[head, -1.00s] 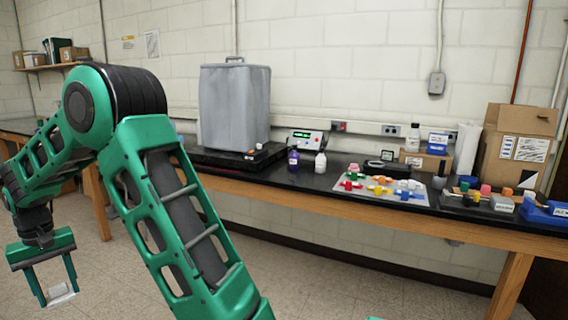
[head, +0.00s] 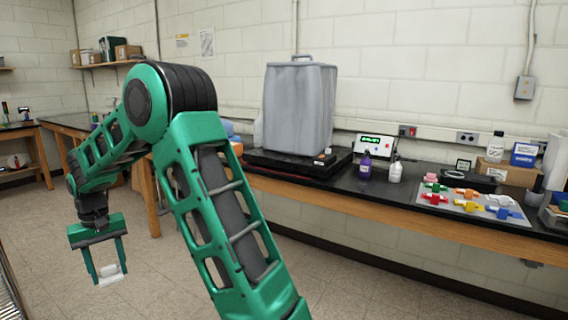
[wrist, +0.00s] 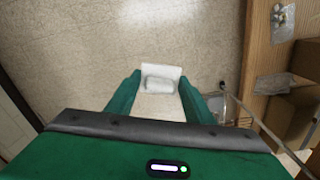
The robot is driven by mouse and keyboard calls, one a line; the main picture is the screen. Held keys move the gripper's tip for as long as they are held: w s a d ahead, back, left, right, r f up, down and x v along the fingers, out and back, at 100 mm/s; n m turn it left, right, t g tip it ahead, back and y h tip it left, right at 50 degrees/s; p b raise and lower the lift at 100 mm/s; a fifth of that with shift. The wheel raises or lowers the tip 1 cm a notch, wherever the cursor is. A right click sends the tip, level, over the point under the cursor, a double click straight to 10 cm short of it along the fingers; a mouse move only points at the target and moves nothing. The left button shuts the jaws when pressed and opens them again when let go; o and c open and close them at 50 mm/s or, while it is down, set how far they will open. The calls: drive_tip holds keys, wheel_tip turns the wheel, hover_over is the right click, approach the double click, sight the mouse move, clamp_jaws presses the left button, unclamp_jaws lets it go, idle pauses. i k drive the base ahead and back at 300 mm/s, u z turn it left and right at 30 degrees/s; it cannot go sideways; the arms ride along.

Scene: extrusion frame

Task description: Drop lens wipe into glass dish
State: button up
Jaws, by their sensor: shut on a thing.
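My gripper (head: 107,271) hangs over open floor at the left of the head view, pointing down. Its two green fingers are shut on a small white lens wipe (head: 110,279). The lens wipe also shows in the wrist view (wrist: 159,78), a pale flat square with a raised whitish middle, between the fingertips. I cannot make out a glass dish for certain in either view.
A black-topped bench (head: 408,205) runs along the wall, bearing a grey covered box (head: 298,105), a purple bottle (head: 365,168) and a board of coloured parts (head: 440,198). Another bench (head: 70,122) stands far left. The floor between is clear.

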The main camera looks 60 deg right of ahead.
sight(459, 174)
drive_tip(key=u, duration=1)
drive_tip(key=i, duration=0.05)
drive_tip(key=z, duration=3.95)
